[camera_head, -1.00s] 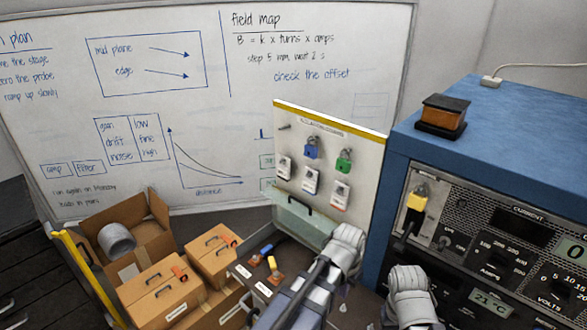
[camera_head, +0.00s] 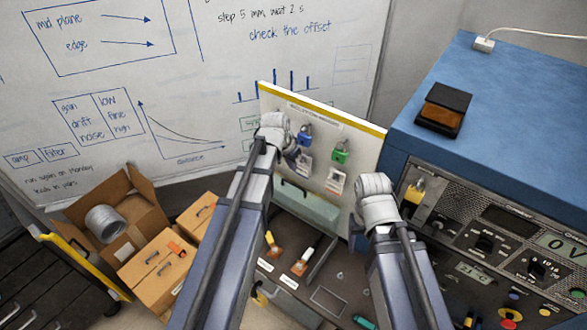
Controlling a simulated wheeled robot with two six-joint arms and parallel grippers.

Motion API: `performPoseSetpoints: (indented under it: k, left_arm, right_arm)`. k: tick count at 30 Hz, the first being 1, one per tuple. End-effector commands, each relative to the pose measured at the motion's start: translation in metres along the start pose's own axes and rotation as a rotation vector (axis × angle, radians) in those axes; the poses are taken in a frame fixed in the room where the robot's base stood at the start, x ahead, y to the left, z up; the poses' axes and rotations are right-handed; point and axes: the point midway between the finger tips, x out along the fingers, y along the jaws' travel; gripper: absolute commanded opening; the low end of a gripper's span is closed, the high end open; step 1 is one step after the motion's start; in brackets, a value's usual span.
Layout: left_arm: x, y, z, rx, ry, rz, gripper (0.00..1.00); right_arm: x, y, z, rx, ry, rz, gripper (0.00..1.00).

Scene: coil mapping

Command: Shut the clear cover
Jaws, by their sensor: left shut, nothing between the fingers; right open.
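The clear cover (camera_head: 313,211) is a greenish see-through panel with a dark handle (camera_head: 294,190). It stands raised at the back of a grey panel (camera_head: 327,301) that carries switches with orange bases. My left gripper (camera_head: 289,152) is above and behind the cover, in front of the lock board, and is shut and empty. Its arm hides part of the cover's left side. My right gripper (camera_head: 375,188) is to the right of the cover, beside the blue instrument, and is open. Its fingertips are mostly hidden by its own wrist.
A lock board (camera_head: 320,118) with blue and green padlocks stands behind the cover. A blue instrument (camera_head: 500,110) with knobs fills the right. Cardboard boxes (camera_head: 152,262) crowd the left. A whiteboard (camera_head: 200,90) covers the back.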

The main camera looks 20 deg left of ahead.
Motion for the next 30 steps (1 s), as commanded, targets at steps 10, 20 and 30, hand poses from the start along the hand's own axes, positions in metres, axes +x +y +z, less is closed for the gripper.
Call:
performPoseSetpoints:
  k: [10, 20, 30]
  left_arm:
    - [0.036, 0.000, 0.001, 0.000, -0.001, 0.000, 0.00]
    - [0.084, 0.000, 0.002, 0.001, -0.001, 0.000, 0.00]
    - [0.098, 0.000, 0.000, 0.000, -0.001, 0.000, 0.00]
  right_arm:
    - [0.035, -0.003, -0.003, -0.018, 0.001, 0.002, 0.64]
    - [0.079, -0.007, -0.006, -0.027, 0.003, 0.003, 0.64]
    - [0.092, -0.008, -0.007, -0.024, 0.004, 0.003, 0.64]
